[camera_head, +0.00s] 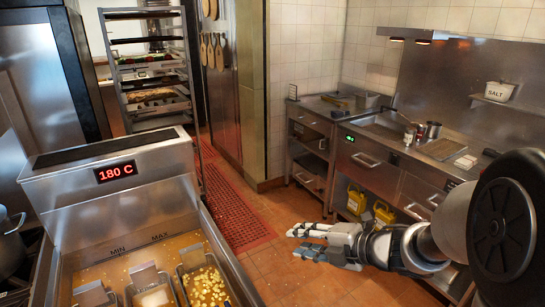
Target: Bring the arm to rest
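My arm reaches in from the right edge and extends to the left. My gripper (296,243) hangs in the air over the tiled aisle between the fryer and the counter, its fingers pointing left. The fingers look apart, with nothing seen between them. The arm's dark round joint fills the lower right and hides part of the counter front.
The steel counter (385,160) lines the right. Open floor (275,210) and a red mat (236,205) lie between.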

